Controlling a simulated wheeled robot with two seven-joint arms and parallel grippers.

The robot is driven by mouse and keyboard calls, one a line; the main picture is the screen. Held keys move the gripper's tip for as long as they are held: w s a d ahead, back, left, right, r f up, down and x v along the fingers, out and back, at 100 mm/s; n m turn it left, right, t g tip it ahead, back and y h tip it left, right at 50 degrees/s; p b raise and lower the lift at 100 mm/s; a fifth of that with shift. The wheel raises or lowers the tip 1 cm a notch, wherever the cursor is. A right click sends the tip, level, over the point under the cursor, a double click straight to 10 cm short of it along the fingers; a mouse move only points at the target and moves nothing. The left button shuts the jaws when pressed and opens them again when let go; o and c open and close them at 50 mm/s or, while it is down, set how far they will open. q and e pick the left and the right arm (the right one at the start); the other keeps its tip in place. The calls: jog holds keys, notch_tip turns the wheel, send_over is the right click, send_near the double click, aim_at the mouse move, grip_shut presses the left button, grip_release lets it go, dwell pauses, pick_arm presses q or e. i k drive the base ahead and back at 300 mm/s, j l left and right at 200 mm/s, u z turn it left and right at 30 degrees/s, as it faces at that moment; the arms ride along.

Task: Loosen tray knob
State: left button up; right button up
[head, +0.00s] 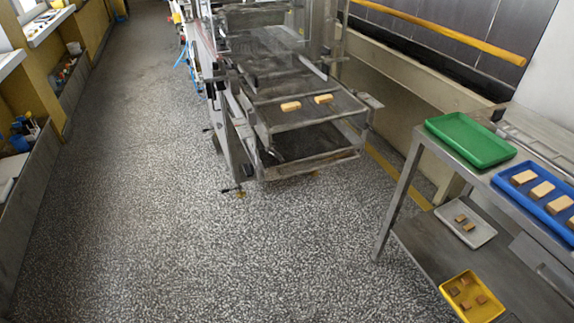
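The enrober machine (285,85) stands at the upper middle, a metal frame with a mesh belt (300,113) facing me. Two tan bars (291,106) lie on the mesh, a little apart. A lower tray (312,155) sits under the mesh in the frame. Small dark fittings show on the machine's side, and I cannot tell which of them is the tray knob. Neither of my grippers is in the head view.
A metal cart at the right carries a green tray (470,139) and a blue tray (546,190) with tan blocks. Its lower shelf holds a grey tray (465,222) and a yellow tray (471,299) with brown pieces. The speckled floor (190,230) is clear at middle and left.

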aim_at(249, 170)
jog(key=i+j+z, duration=0.1)
jog(key=j+z, duration=0.25)
jog(key=j, duration=0.35)
jog(key=j+z, duration=0.35)
jog(key=j, duration=0.3)
jog(key=j+z, duration=0.35)
jog(key=j, duration=0.4)
